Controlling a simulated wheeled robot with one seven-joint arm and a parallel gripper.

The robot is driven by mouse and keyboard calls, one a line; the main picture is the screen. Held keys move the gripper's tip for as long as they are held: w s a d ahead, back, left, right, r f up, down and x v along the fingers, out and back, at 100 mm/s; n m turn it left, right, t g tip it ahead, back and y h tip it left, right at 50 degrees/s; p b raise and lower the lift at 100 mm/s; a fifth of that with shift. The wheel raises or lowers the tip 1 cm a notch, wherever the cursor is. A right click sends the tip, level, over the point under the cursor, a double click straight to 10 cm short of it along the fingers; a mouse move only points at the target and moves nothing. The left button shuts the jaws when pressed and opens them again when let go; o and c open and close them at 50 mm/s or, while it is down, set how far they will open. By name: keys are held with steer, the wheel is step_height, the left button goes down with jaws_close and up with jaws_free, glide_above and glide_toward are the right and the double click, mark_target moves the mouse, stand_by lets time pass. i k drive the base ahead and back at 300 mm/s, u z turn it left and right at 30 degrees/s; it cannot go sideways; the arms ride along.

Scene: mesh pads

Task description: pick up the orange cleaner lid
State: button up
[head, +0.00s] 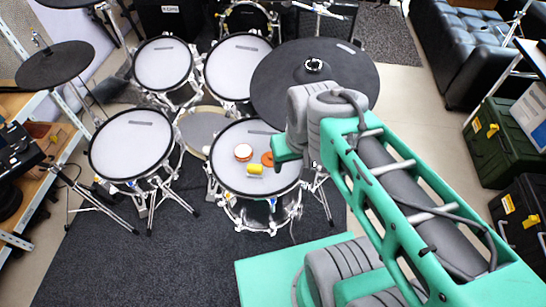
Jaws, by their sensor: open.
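An orange round flat thing (267,158), which looks like the orange cleaner lid, lies on the white mesh pad (228,180) of the near right drum. Its right side is close to my gripper in the picture, and part of it may be hidden. My gripper (283,157) hangs over the right part of this pad, just right of the orange thing. It is open, with nothing seen between its fingers; the fingertips are small and hard to make out. I cannot tell its height above the pad.
A round white-topped thing with an orange-red rim (243,152) and a small yellow thing (255,170) share the pad. A large black cymbal (275,85) stands behind, close to my arm. Other drum pads (130,143) stand left and behind.

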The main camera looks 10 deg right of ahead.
mark_target(267, 159)
steer(key=u, duration=3.5)
steer(key=k, duration=0.45)
steer(key=z, duration=0.9)
